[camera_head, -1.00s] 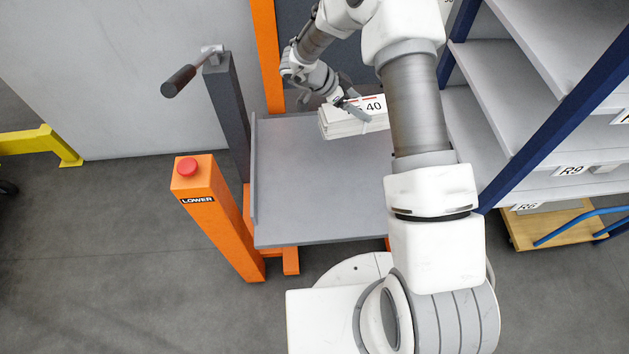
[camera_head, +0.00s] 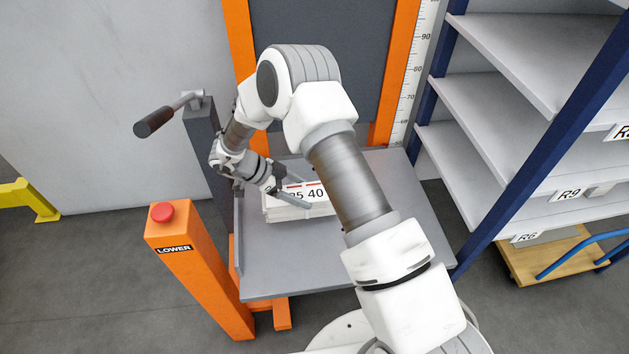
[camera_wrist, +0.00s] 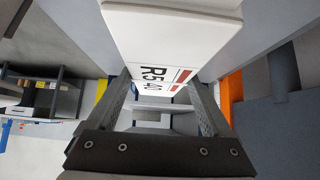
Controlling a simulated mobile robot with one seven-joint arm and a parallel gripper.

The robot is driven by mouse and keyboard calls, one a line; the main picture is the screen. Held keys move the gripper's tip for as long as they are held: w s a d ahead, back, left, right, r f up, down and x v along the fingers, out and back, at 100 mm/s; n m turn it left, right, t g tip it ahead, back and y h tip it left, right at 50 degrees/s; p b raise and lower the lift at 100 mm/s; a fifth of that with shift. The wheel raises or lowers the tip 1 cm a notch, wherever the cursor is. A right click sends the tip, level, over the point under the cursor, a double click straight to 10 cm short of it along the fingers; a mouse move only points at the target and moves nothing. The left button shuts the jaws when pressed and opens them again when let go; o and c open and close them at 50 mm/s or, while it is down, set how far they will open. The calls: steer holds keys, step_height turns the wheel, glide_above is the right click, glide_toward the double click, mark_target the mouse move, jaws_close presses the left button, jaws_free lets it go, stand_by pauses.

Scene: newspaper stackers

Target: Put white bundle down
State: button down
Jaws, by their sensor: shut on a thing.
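The white bundle (camera_head: 284,211) is a stack of white paper with a label that reads in part "R5 40". In the head view it is at the left part of the grey lift platform (camera_head: 300,268), low over it or on it; I cannot tell if it touches. My gripper (camera_head: 292,196) is shut on the bundle, coming from the left and above. In the wrist view the bundle (camera_wrist: 165,45) lies between the two dark fingers (camera_wrist: 160,108), with its label facing the camera. My arm hides part of the bundle's right side and the platform.
An orange post with a red button (camera_head: 161,212) marked LOWER stands at the left, beside a grey post with a crank handle (camera_head: 160,115). A blue-framed shelf rack (camera_head: 520,95) stands at the right. The platform's front part is bare.

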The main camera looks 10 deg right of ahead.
steer(key=shift+s+a+f, duration=0.2)
steer(key=shift+a, duration=0.25)
steer(key=shift+f+b, duration=1)
steer(key=shift+f, duration=1)
steer(key=shift+f, duration=0.1)
jaws_free()
steer(key=shift+f, duration=0.1)
steer(key=p+v, duration=0.3)
steer(key=v, duration=0.9)
steer(key=shift+p, duration=0.4)
steer(key=shift+s, duration=0.1)
